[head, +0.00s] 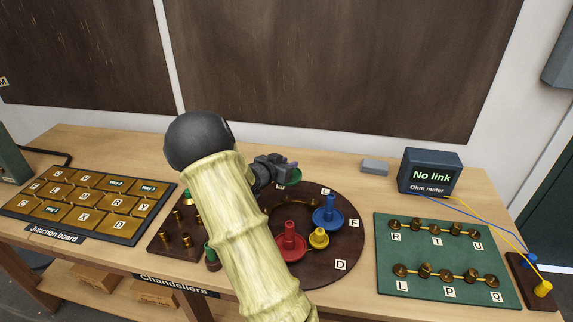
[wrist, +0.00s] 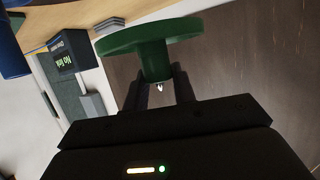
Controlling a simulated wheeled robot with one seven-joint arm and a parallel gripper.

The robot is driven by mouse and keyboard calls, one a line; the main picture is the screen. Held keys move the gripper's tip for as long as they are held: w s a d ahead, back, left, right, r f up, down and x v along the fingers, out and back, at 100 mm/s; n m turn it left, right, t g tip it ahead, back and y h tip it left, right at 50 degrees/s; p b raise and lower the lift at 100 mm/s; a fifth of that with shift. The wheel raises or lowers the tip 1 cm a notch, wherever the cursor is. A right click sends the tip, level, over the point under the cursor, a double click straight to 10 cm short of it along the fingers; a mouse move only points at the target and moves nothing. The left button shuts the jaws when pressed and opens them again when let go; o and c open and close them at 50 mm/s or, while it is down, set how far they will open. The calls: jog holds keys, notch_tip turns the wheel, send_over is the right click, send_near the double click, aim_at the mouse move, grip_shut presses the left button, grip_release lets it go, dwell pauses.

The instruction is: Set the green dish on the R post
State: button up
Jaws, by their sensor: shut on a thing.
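My gripper (head: 272,171) is shut on the stem of the green dish (head: 294,177), above the far side of the round brown board. In the wrist view the green dish (wrist: 150,36) shows its wide disc and short stem (wrist: 155,66), with the stem between the fingers (wrist: 158,88). The R post (head: 393,224) is a brass post at the back left corner of the green board (head: 435,253), above its R label. It is bare, and the dish is well to its left. My arm hides part of the round board.
Red (head: 290,243), yellow (head: 318,238) and blue (head: 328,215) dishes stand on the round board (head: 350,222). The Ohm meter (head: 430,173) reads "No link", with a small grey box (head: 375,167) beside it. Blue and yellow wires run at the right. The Junction board (head: 88,203) is at left.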

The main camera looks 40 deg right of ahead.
jog(key=shift+w+a+r+p, duration=0.15)
jog(key=shift+a+p, duration=0.25)
jog(key=shift+p, duration=0.4)
jog(key=a+f+p, duration=0.2)
jog(key=a+p, duration=0.6)
jog(key=p, duration=0.4)
jog(key=shift+s+a+f, duration=0.15)
jog(key=shift+s+f, duration=0.05)
jog(key=shift+s, duration=0.1)
jog(key=shift+f+b, duration=1.8)
jog(key=shift+f, duration=1.6)
jog(key=shift+f+b, duration=0.5)
jog(key=shift+f, duration=0.05)
jog(key=o, duration=1.1)
